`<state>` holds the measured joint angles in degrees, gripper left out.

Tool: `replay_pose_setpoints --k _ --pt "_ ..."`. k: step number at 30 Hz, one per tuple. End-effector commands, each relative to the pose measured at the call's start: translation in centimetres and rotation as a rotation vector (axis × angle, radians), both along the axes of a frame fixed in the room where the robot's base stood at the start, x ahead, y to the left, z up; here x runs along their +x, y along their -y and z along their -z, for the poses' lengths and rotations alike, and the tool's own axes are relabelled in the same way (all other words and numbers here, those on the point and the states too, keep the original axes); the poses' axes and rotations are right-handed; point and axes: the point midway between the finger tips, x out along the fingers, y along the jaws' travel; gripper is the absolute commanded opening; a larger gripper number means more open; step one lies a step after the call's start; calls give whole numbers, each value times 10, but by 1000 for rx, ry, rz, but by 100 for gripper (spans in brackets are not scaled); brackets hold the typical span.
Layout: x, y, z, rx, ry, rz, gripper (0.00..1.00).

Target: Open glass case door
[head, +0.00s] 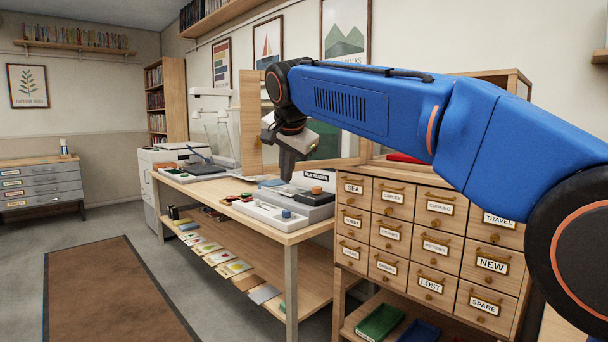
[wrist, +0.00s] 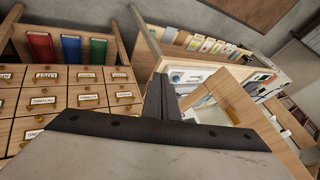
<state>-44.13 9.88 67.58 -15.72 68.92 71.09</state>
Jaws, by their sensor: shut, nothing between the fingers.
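The glass case (head: 519,86) stands on top of the drawer cabinet, largely hidden by my blue arm. Its wooden-framed door (head: 250,125) appears swung out to the left, over the end of the worktable; the arm covers part of it. In the wrist view, a wooden frame that looks like the door (wrist: 272,130) lies right of the fingers, with a yellowish piece on it that may be the handle. My gripper (head: 286,176) points down in front of the door frame, shut and empty. Its closed fingers also show in the wrist view (wrist: 160,95). I cannot tell whether they touch the frame.
The drawer cabinet (head: 410,238) with labelled drawers stands below the case. The worktable (head: 290,237) to its left carries trays and small items, with leaflets on its lower shelf. Open floor and a brown rug (head: 112,300) lie at the left.

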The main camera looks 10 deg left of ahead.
Motion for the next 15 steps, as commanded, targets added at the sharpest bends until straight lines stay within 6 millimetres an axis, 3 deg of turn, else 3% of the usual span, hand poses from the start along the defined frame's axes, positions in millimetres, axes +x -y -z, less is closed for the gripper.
replay_pose_setpoints --k 6,15 --pt "13 -24 0 -2 1 54 0" --pt "21 -36 0 0 1 92 0"
